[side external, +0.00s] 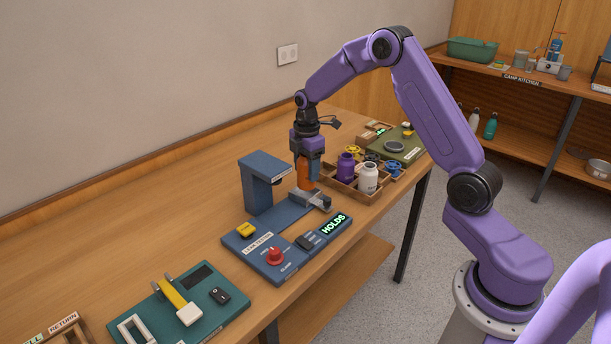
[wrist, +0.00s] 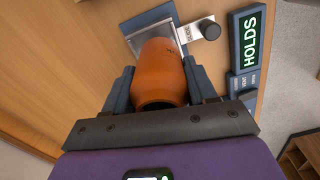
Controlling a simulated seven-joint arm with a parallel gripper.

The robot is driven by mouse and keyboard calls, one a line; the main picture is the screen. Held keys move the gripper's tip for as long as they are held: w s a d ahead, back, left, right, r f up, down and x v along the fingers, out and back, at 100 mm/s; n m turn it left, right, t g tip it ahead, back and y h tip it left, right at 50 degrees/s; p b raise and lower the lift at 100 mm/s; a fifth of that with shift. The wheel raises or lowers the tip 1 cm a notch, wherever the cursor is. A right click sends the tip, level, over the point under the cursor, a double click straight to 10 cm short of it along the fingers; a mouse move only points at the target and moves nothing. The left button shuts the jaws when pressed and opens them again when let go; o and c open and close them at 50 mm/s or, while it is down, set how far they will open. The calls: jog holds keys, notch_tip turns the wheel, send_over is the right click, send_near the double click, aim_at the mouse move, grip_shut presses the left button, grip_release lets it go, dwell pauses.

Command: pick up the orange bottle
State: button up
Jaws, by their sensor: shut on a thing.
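The orange bottle (side external: 303,172) is upright at the blue tester, just above or on its metal plate; I cannot tell if it touches. In the wrist view the orange bottle (wrist: 162,70) sits between the two fingers, its dark end toward the camera. My gripper (side external: 308,170) points down from above and is shut on the bottle. In the wrist view my gripper (wrist: 160,85) has one dark finger on each side of it. The far side of the bottle is hidden.
The blue tester (side external: 262,184) has a red knob (side external: 275,256) and a lit "HOLDS" display (side external: 336,224). Right of the gripper, a wooden tray (side external: 345,190) holds a purple bottle (side external: 346,167) and a white bottle (side external: 367,178). A teal board (side external: 225,303) lies at the front. The table's left back is clear.

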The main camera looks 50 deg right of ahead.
jog(key=s+a+r, duration=0.2)
jog(key=s+r, duration=1.1)
jog(key=r, duration=0.1)
jog(key=w+d+m, duration=0.3)
jog(key=d+m, duration=0.2)
jog(key=d, duration=1.8)
notch_tip(320, 180, down, 15)
jog(key=shift+s+r, duration=0.15)
jog(key=shift+s, duration=0.1)
jog(key=shift+d+f, duration=0.1)
jog(key=shift+f, duration=1.9)
dwell(1.3)
